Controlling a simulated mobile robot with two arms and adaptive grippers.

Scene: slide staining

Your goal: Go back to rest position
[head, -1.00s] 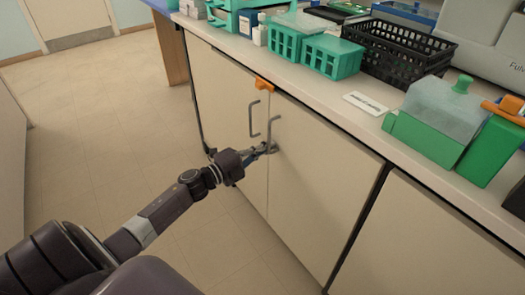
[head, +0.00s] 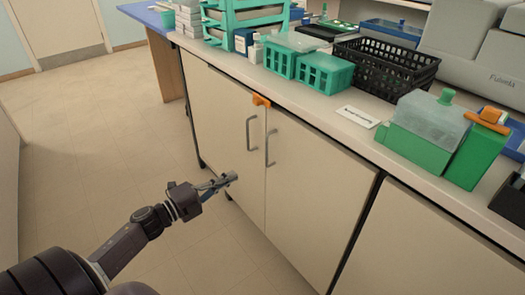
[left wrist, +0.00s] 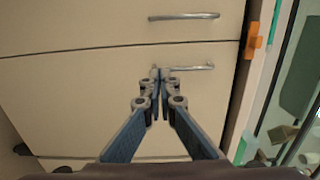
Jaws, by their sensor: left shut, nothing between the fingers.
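My left gripper (head: 229,179) is in front of the beige cabinet, low and to the left of the two door handles. It also shows in the left wrist view (left wrist: 160,76), with its fingertips together and nothing between them. In the head view it stands clear of the left handle (head: 251,133) and the right handle (head: 269,149). The left cabinet door (head: 222,110) and the right cabinet door (head: 315,190) look shut. An orange piece (head: 261,100) sits at the top of the seam between them. My right gripper is in neither view.
The counter (head: 330,97) above carries teal baskets (head: 325,74), a black basket (head: 383,67), a green box with a clear lid (head: 420,130) and a white label card (head: 357,116). Open floor (head: 90,150) lies to the left of the cabinet.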

